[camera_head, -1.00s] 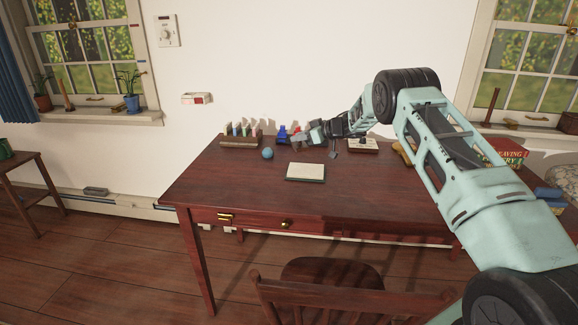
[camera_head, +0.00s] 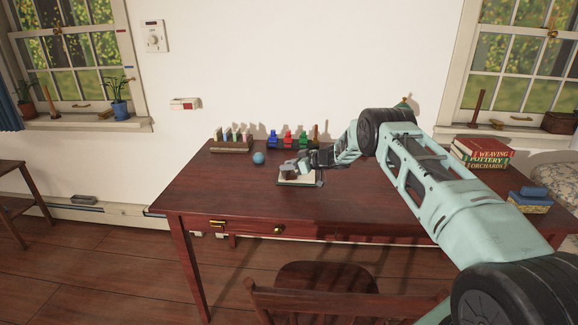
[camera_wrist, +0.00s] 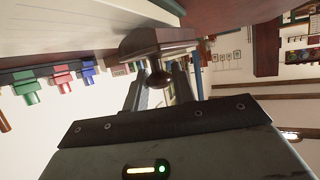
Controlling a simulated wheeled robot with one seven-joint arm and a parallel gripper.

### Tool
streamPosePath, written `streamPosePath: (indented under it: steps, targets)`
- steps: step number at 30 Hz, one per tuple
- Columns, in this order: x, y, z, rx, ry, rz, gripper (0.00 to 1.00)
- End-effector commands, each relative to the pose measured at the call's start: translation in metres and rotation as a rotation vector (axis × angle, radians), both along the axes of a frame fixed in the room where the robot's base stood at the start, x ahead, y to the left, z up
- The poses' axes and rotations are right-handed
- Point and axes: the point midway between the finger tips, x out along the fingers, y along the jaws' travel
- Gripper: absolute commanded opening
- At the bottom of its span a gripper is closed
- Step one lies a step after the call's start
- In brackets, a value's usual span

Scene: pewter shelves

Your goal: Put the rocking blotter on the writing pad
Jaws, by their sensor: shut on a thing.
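The writing pad (camera_head: 299,183) is a pale rectangle with a dark edge on the red-brown desk. Its pale surface (camera_wrist: 60,25) also fills the upper left of the wrist view. My gripper (camera_head: 298,166) is over the pad. In the wrist view my gripper (camera_wrist: 160,82) has its two fingers shut on the round dark knob of the rocking blotter (camera_wrist: 155,40), a brown wooden block. The blotter is at or just over the pad's surface; I cannot tell whether they touch. In the head view my gripper partly covers the pad.
A blue ball (camera_head: 258,158) lies left of the pad. A rack of pastel items (camera_head: 232,143) and several coloured bottles (camera_head: 288,140) stand along the back of the desk (camera_head: 230,195). Stacked books (camera_head: 483,155) are at the right. A chair (camera_head: 330,280) is in front.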

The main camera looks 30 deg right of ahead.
Motion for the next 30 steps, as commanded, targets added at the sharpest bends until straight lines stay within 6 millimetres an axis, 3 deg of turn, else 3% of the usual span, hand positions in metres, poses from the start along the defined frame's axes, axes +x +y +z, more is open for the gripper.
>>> streamPosePath:
  steps: [6, 7, 9, 20, 26, 30]
  targets:
    - [0.0, 0.0, -0.005, 0.0, 0.0, 0.001, 0.01]
    - [0.0, 0.0, -0.003, 0.0, 0.0, 0.001, 0.34]
    - [0.0, 0.0, -0.003, 0.0, 0.001, 0.001, 0.48]
    - [0.0, 0.0, 0.003, 0.001, 0.001, 0.0, 0.48]
    - [-0.021, -0.015, 0.012, 0.001, 0.001, -0.002, 0.48]
    - [-0.045, -0.031, 0.023, 0.0, 0.002, -0.003, 0.48]
